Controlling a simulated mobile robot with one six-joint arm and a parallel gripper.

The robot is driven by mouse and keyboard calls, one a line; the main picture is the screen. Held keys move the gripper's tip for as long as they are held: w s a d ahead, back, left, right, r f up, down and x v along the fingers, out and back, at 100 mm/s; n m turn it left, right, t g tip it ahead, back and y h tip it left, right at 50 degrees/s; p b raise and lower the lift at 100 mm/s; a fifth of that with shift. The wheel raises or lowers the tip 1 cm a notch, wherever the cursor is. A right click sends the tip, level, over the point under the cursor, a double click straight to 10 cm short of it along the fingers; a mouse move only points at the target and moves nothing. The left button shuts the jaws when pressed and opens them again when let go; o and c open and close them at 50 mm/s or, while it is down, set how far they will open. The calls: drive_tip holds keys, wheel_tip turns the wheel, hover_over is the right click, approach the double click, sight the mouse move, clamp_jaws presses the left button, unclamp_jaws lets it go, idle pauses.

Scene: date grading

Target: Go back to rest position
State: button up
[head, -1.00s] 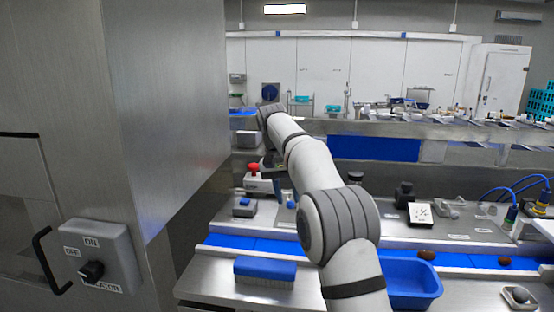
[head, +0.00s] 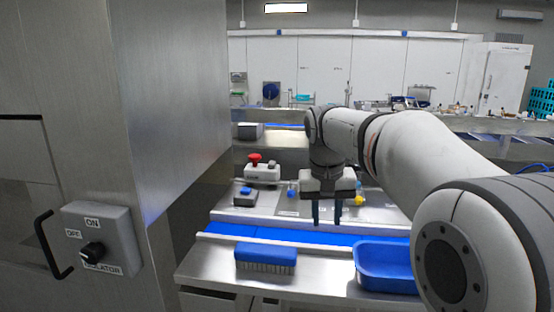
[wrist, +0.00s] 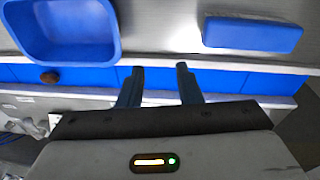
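My gripper (head: 327,218) hangs fingers-down above the far side of the blue conveyor belt (head: 285,234) in the head view. Its two dark blue fingers are apart with nothing between them. In the wrist view the open fingertips (wrist: 159,70) lie over the belt (wrist: 225,80). My arm reaches in from the right and hides the right part of the bench.
A blue tray (head: 385,285) and a blue brush (head: 265,259) lie on the near steel ledge. A red emergency stop (head: 255,160) stands behind the belt. A brown date (wrist: 50,76) is on the belt. A steel cabinet with an isolator switch (head: 92,252) fills the left.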

drive_tip(key=s+d+f+t+b, duration=0.1)
drive_tip(key=s+d+f, duration=0.1)
drive_tip(key=s+f, duration=0.5)
drive_tip(key=s+d+f+t+y+b, duration=0.1)
drive_tip(key=s+d+f+b, duration=0.1)
drive_tip(key=s+f, duration=0.6)
drive_tip(key=s, duration=0.7)
drive_tip(key=shift+s+f+n, duration=0.25)
drive_tip(key=shift+s+n, duration=0.1)
drive_tip(key=shift+n, duration=0.05)
